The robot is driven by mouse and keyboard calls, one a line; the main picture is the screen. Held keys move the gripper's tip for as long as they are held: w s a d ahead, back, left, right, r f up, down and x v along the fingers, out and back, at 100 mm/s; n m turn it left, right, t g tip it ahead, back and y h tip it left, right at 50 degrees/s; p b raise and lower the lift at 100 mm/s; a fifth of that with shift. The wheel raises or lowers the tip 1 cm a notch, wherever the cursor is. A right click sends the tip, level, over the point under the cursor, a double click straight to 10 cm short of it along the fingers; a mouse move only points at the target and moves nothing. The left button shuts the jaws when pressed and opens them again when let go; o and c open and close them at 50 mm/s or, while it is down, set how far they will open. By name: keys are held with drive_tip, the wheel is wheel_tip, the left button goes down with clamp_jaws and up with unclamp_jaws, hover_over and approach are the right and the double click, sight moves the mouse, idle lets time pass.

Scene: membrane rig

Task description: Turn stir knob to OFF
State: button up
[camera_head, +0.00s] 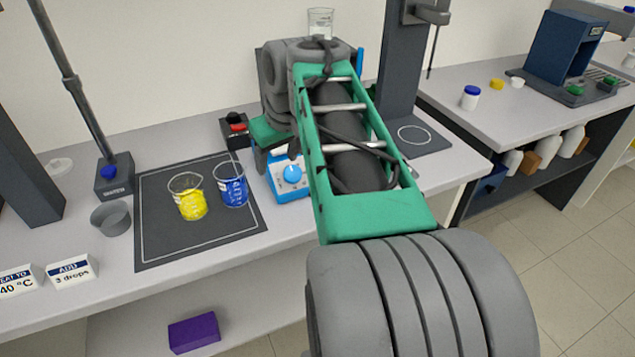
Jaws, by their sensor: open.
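The stirrer unit (294,192) is a blue and white box with a round blue knob (292,174) on its front face. I cannot read any marking that tells the knob's setting or whether it is the stir knob. My green and grey arm hides most of the unit's top and right side.
A yellow-filled beaker (192,204) and a blue-filled beaker (231,190) stand on a dark mat (160,235) left of the unit. A dark box with a red top (236,124) stands behind the gripper. A clear beaker (320,22) shows above my wrist. A grey cup (111,219) stands left.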

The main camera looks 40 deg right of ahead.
drive_tip(key=s+d+f+h+b, duration=0.1)
drive_tip(key=d+b, duration=0.1)
drive_tip(key=d, duration=0.5)
drive_tip(key=s+d+f+b, duration=0.1)
drive_tip(key=d, duration=0.6)
drive_tip(key=x, duration=0.4)
drive_tip(key=b+x, duration=0.1)
drive_tip(key=x, duration=0.2)
drive_tip(key=shift+w+a+r, duration=0.15)
drive_tip(key=shift+w+a, duration=0.05)
drive_tip(key=shift+w, duration=0.1)
clamp_jaws()
